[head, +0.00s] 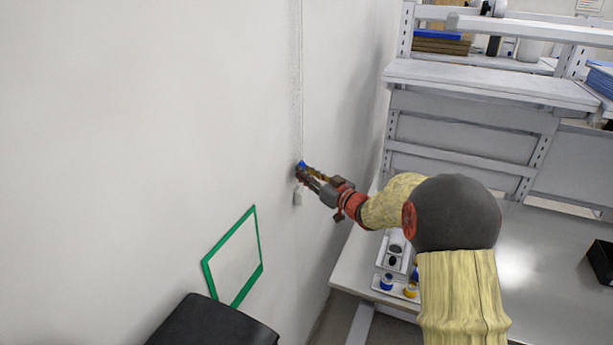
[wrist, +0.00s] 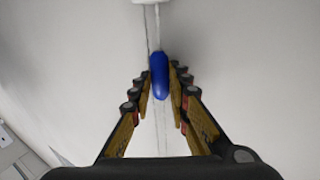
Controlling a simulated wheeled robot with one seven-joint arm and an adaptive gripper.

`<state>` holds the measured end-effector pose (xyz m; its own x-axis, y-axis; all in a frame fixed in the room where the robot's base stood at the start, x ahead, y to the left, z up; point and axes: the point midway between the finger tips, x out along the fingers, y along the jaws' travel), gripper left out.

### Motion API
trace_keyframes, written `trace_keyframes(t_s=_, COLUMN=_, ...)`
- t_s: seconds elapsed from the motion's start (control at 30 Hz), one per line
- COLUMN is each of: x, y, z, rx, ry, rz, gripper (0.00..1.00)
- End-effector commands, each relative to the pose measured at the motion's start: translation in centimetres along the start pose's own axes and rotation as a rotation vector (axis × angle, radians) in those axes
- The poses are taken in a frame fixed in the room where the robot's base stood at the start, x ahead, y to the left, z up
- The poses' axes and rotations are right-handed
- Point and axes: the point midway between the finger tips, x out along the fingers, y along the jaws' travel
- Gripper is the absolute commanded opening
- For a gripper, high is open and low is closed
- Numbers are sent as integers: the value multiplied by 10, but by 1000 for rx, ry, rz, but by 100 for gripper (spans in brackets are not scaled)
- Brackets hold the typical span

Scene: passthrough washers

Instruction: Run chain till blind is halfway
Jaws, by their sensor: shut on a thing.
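The thin pale chain (head: 300,80) hangs down the white wall in the head view. A blue piece (wrist: 159,75) sits on the chain and shows between my fingertips in the wrist view. My gripper (head: 303,171) is at the wall, shut on this blue piece. In the wrist view my gripper (wrist: 160,80) has one finger on each side of it. A small white fitting (head: 298,196) is on the wall just below my gripper. The blind itself does not show in either view.
A green-framed panel (head: 233,257) is on the wall at lower left, above a black object (head: 212,322). A metal bench (head: 535,260) with shelves (head: 490,82) stands to the right. A tray with small bottles (head: 398,265) is on the bench's near-left corner. The wall around the chain is clear.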

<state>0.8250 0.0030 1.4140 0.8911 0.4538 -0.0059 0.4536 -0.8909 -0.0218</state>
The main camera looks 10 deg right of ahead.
Motion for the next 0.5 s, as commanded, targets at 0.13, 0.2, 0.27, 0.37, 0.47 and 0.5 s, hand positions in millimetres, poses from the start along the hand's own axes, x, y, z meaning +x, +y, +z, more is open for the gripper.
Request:
trace_keyframes(t_s=0.13, x=0, y=0, z=-45, rx=-5, ry=11, rz=1, gripper=0)
trace_keyframes(t_s=0.2, x=0, y=-1, z=-66, rx=-6, ry=12, rz=0, gripper=0)
trace_keyframes(t_s=0.27, x=0, y=-1, z=-84, rx=-6, ry=13, rz=1, gripper=0)
trace_keyframes(t_s=0.37, x=0, y=-2, z=-112, rx=-7, ry=13, rz=0, gripper=0)
trace_keyframes(t_s=0.47, x=0, y=-2, z=-137, rx=-5, ry=12, rz=1, gripper=0)
trace_keyframes(t_s=0.5, x=0, y=-2, z=-146, rx=-5, ry=12, rz=1, gripper=0)
